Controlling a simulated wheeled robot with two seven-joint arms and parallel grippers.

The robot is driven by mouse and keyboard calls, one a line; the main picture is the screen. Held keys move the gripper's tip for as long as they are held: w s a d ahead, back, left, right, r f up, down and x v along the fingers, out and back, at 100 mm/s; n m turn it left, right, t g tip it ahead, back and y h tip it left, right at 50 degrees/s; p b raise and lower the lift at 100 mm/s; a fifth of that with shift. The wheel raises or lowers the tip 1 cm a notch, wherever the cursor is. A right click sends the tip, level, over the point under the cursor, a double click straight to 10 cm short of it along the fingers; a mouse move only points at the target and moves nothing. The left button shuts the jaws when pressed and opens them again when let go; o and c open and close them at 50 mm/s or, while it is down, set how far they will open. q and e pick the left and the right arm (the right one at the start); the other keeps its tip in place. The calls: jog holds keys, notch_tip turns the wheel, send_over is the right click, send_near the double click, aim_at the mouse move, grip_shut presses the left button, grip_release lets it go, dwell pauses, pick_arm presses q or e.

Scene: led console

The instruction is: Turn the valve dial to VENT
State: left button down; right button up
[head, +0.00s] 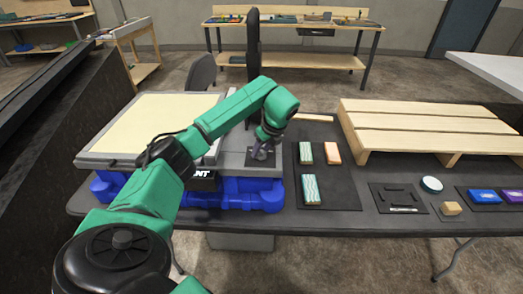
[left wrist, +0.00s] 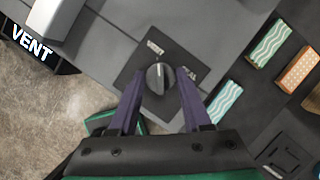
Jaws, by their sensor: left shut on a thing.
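In the head view the gripper (head: 262,150) reaches down over the console (head: 232,162), and the dial is mostly hidden there. A display reading VENT (left wrist: 32,43) shows in the left wrist view; my arm covers part of it in the head view. My right gripper is not in view.
Patterned blocks (head: 311,189) lie on a dark mat right of the console.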

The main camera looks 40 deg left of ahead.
pick_arm(q)
jog(key=shift+w+n, duration=0.1)
jog(key=shift+n, duration=0.4)
jog(key=shift+c, duration=1.8)
grip_release()
jog(key=shift+d+r, duration=0.2)
jog(key=shift+r, duration=0.15)
jog(key=w+p+v, duration=0.1)
jog(key=p+v, duration=0.1)
jog(key=v, duration=1.1)
jog(key=shift+s+d+r+p, duration=0.2)
jog(key=shift+s+r+p, duration=0.15)
jog(key=shift+s+r, duration=0.05)
